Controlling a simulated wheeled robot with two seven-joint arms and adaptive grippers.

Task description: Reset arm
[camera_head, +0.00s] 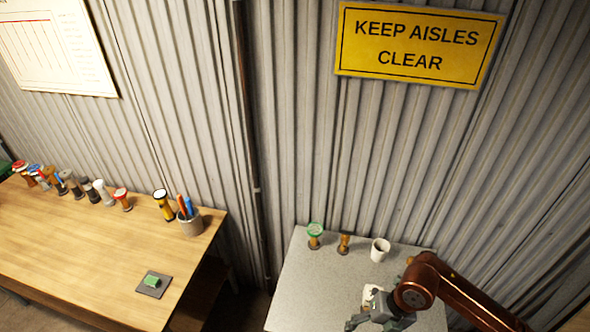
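My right arm comes in from the lower right, with a copper-brown link bent over the grey table (300,285). Its grey gripper (358,322) is low over the table at the bottom edge of the view. The fingers are small and partly cut off, so I cannot tell whether they are open or shut. A small white object (371,294) shows just behind the gripper, partly hidden by it; I cannot tell whether they touch. My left gripper is not in view.
On the grey table stand a green-topped item (315,235), a small brown item (344,243) and a white cup (380,250). The wooden table (85,255) holds several stamp-like items, a pen cup (191,225) and a green block (152,282) on a dark pad. A corrugated wall stands behind.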

